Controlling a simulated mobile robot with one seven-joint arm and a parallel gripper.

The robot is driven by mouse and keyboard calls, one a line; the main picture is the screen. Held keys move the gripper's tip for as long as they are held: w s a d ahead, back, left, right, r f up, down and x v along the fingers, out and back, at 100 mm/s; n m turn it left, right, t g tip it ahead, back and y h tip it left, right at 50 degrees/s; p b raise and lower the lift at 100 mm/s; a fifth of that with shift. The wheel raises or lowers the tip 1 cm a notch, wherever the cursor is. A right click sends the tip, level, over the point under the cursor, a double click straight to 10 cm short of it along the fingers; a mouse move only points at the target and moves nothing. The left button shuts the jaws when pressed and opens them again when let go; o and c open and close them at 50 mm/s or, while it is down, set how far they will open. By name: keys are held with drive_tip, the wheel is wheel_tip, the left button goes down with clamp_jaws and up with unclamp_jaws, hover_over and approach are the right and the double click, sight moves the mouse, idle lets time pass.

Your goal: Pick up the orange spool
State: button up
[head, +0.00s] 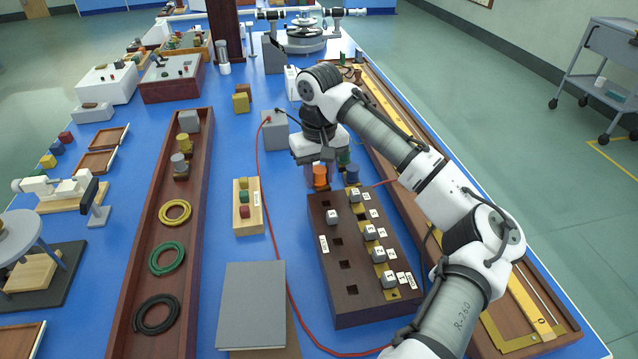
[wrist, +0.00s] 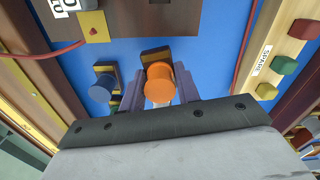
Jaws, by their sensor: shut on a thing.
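The orange spool (head: 320,178) stands just beyond the far edge of the dark wooden block in the head view. In the wrist view the orange spool (wrist: 160,80) sits between the two grey-purple fingers of my gripper (wrist: 159,90), which is shut on it. In the head view my gripper (head: 319,165) comes down from above, its fingers mostly hidden by the wrist. A small dark and yellow holder (wrist: 155,55) shows right behind the spool. I cannot tell whether the spool still touches it.
A blue spool (head: 352,174) stands close to the right, with a green spool (head: 343,157) behind it. The wooden block (head: 335,285) with grey weights lies in front. A red cable (head: 262,185) crosses the blue bench. A small rack with coloured knobs (head: 247,217) is at left.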

sight(319, 169)
wheel_tip(319, 169, up, 20)
drive_tip(key=p, duration=0.6)
idle(0.4)
drive_tip(key=shift+s+d+f, duration=0.1)
